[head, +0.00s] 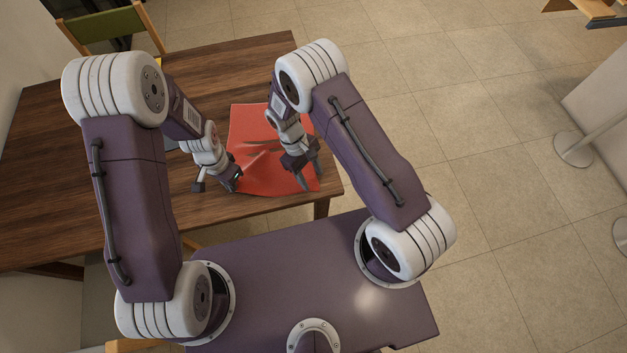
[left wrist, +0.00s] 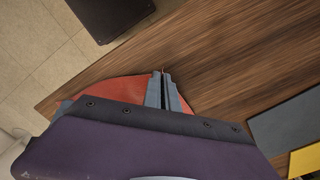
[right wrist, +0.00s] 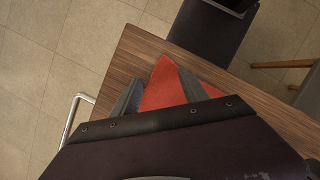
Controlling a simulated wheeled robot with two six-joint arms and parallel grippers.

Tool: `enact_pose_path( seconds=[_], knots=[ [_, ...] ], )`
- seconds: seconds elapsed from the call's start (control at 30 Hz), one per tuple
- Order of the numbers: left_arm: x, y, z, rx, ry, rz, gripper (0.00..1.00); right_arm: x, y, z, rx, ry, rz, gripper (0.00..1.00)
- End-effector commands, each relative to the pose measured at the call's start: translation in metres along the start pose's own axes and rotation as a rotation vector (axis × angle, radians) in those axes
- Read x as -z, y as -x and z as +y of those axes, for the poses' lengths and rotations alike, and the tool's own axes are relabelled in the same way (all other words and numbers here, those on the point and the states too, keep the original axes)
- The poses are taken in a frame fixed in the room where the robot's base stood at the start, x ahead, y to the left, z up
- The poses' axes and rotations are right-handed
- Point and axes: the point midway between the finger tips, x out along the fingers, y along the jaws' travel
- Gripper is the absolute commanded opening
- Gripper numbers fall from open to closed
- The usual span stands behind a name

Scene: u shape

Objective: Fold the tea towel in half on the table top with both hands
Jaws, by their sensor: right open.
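The red tea towel (head: 240,120) lies near the right end of the brown wooden table, wrinkled between my grippers. It also shows in the left wrist view (left wrist: 110,90) and the right wrist view (right wrist: 162,88). My left gripper (head: 236,184) is at the towel's near left part. Its fingers (left wrist: 163,76) are close together, with a sliver of red at the tips, so it looks shut on the towel. My right gripper (head: 312,182) is open over the near right corner. Its fingers (right wrist: 155,78) stand apart on either side of red cloth. My arms hide parts of the towel.
The table (head: 60,150) is bare to the left. A grey flat item (left wrist: 285,132) and a yellow one (left wrist: 307,160) lie on it away from the towel. A green chair (head: 103,30) stands behind the table. The floor to the right is open, with grey post bases (head: 573,148).

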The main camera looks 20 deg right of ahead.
Motion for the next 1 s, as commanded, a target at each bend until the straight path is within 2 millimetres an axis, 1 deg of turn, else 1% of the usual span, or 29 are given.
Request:
enact_pose_path(
  seconds=[0.03,0.07,0.33,0.67,0.73,0.9,1.0],
  knots=[
    [0.000,-0.001,0.000,0.000,0.000,0.000,0.00,0.000,-0.002,0.000,0.000,0.001,-0.002,0.42],
    [0.000,-0.001,0.000,0.000,0.000,0.000,0.00,0.000,-0.002,0.000,0.000,0.001,-0.002,0.37],
    [0.000,-0.001,0.000,0.000,0.000,0.000,0.00,0.000,-0.002,0.000,0.000,0.001,-0.002,0.00],
    [0.000,-0.001,0.000,0.000,0.000,0.000,0.00,-0.001,-0.001,0.000,0.000,0.001,-0.003,0.00],
    [0.000,-0.001,0.000,0.000,0.000,-0.001,0.00,-0.003,0.007,0.001,-0.001,0.000,-0.002,0.00],
    [0.000,-0.001,0.000,0.000,0.000,-0.001,0.00,-0.013,0.035,0.001,-0.001,-0.001,0.000,0.00],
    [0.000,-0.001,0.000,0.000,0.000,-0.001,0.00,-0.017,0.044,0.000,0.000,-0.001,-0.001,0.00]
  ],
)
